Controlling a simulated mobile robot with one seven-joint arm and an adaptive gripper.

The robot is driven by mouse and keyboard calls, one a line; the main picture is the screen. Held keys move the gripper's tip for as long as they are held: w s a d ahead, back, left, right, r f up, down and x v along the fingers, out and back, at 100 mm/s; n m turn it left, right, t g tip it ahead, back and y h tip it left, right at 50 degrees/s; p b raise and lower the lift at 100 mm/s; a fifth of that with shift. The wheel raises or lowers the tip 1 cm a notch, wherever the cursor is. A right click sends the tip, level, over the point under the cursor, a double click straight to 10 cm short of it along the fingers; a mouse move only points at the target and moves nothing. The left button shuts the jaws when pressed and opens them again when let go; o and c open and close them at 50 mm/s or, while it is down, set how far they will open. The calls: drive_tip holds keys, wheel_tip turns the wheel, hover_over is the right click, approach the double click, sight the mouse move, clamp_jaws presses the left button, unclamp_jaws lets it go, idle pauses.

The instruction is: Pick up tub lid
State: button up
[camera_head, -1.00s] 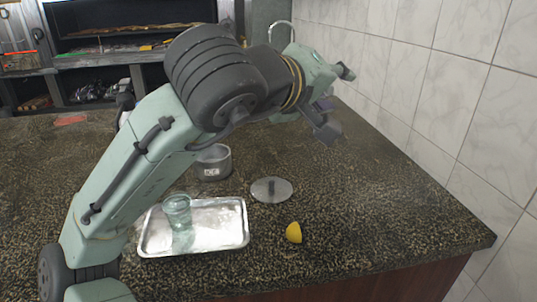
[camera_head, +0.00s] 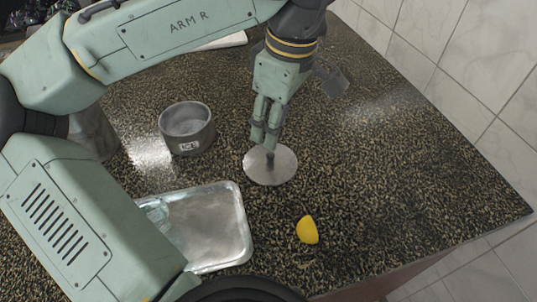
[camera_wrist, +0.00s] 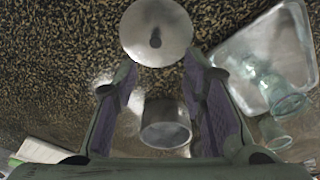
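The tub lid (camera_head: 284,166) is a round grey metal disc with a dark upright knob (camera_head: 270,158). It lies flat on the speckled counter, right of the open metal tub (camera_head: 187,140) marked ICE. My gripper (camera_head: 265,143) points down just above and behind the knob; contact is not clear in this view. In the wrist view my gripper (camera_wrist: 160,70) is open, its two fingers wide apart. There the lid (camera_wrist: 140,25) lies beyond the fingertips, with its knob (camera_wrist: 155,40) not between them. The tub (camera_wrist: 165,133) shows between the fingers.
A metal tray (camera_head: 225,240) lies front left of the lid, partly behind my arm. A yellow lemon piece (camera_head: 307,230) lies in front of the lid. The counter right of the lid is clear.

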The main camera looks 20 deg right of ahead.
sight(271, 155)
drive_tip(key=f+b, duration=0.4)
drive_tip(key=f, duration=0.1)
drive_tip(key=f+b, duration=0.3)
drive_tip(key=shift+w+f, duration=0.25)
drive_tip(key=shift+w, duration=0.15)
drive_tip(key=shift+r, duration=0.1)
drive_tip(key=shift+c, duration=0.3)
clamp_jaws()
